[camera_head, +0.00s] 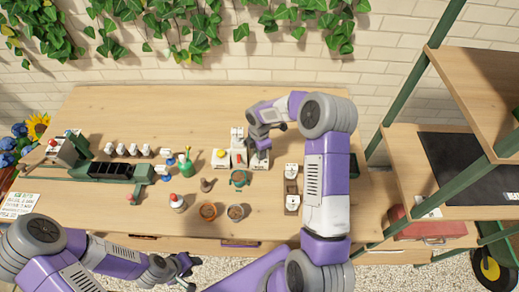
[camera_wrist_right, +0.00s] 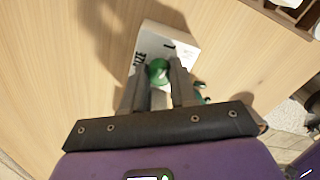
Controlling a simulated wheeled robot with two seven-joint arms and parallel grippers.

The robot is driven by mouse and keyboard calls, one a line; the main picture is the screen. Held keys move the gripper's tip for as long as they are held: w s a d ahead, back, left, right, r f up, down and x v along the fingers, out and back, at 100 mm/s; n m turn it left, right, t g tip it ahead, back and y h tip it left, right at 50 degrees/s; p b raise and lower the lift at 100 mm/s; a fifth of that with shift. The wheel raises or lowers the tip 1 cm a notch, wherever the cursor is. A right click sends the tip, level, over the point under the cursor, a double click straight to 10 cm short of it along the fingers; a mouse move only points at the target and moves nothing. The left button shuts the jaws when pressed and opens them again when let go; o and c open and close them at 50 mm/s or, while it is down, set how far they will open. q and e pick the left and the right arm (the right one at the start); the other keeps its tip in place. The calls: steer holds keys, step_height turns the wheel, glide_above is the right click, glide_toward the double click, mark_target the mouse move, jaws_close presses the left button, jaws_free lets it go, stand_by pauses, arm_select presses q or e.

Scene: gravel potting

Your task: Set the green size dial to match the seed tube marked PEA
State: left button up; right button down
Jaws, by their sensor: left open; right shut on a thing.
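The green size dial (camera_wrist_right: 158,70) sits on a white box (camera_wrist_right: 182,42) with black letters, including an "L", in the right wrist view. My right gripper (camera_wrist_right: 160,82) is shut on the dial, one finger on each side. In the head view, my right gripper (camera_head: 262,146) reaches down over the right end of the group of white boxes and hides the dial. My left gripper (camera_head: 186,264) is open and empty at the table's front edge. A row of small white-labelled items (camera_head: 134,150) stands at the left; I cannot read a PEA mark.
A green machine (camera_head: 110,171) stands on the left of the table. A wooden holder (camera_head: 292,190) lies near my right arm. The back of the table is clear.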

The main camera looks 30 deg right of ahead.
steer(key=shift+n, duration=0.7)
steer(key=c, duration=0.9)
jaws_free()
steer(key=shift+r, duration=0.1)
step_height(320, 180, up, 7)
steer(key=shift+r+p, duration=0.2)
steer(key=shift+p, duration=0.45)
